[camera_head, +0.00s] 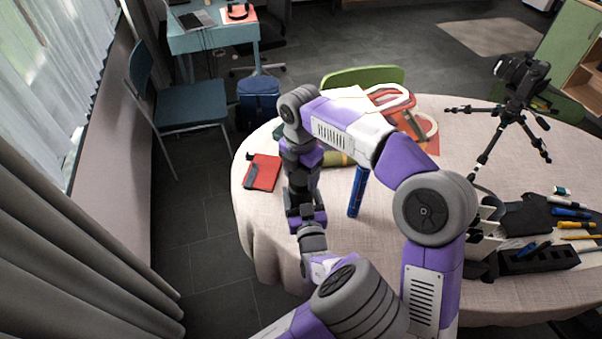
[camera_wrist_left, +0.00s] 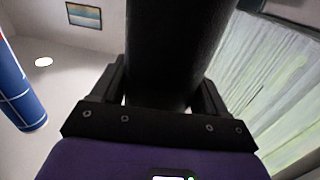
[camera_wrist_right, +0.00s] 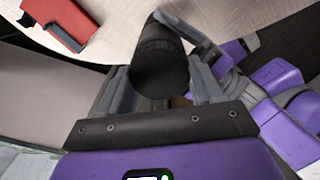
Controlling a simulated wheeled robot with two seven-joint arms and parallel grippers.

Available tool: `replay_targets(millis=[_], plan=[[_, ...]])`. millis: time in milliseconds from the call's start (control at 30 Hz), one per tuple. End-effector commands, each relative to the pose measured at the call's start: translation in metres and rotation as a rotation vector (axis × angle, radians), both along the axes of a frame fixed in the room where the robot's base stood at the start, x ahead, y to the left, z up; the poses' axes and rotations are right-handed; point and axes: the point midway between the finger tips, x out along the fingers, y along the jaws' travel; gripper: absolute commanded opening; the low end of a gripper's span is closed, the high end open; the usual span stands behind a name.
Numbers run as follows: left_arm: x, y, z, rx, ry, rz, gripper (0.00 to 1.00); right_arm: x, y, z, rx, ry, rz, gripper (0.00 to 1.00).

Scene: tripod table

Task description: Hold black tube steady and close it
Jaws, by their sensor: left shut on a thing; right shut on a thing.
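The black tube (camera_head: 301,187) is upright between my two grippers, over the left part of the table, and largely hidden by them in the head view. My right gripper (camera_head: 301,172) comes down from above and is shut on its upper end. In the right wrist view the black cylinder (camera_wrist_right: 160,65) sits between the fingers, with a ridge across it. My left gripper (camera_head: 304,206) reaches up from below and is shut on the lower part. The tube (camera_wrist_left: 177,50) fills the middle of the left wrist view. I cannot tell whether a gap is left at the joint.
A blue tube (camera_head: 357,192) stands on the round table (camera_head: 250,212) close to the right of my grippers. A red notebook (camera_head: 262,173) lies to the left. A tripod (camera_head: 497,128) and a black pen holder (camera_head: 538,260) with pens are at the right.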

Motion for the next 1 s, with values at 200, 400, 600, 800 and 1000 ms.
replay_targets(millis=[200,400,600,800,1000], plan=[[0.0005,0.0021,0.0001,-0.001,0.000,0.005,0.00,-0.0008,-0.0004,0.0000,-0.004,0.002,-0.455,0.30],[0.0006,0.0026,0.0001,-0.001,0.000,0.006,0.00,-0.0010,-0.0003,-0.0006,-0.004,0.004,-0.750,0.30],[0.0007,0.0029,0.0002,-0.001,0.000,0.007,0.00,-0.0009,-0.0008,-0.0009,-0.004,0.005,-0.828,0.30],[0.0008,0.0032,0.0002,-0.001,0.000,0.008,0.00,-0.0011,-0.0009,-0.0010,-0.004,0.005,-0.826,0.30],[0.0006,0.0026,0.0003,0.000,0.000,0.006,0.00,-0.0009,-0.0006,-0.0008,-0.004,0.005,-0.824,0.92]])
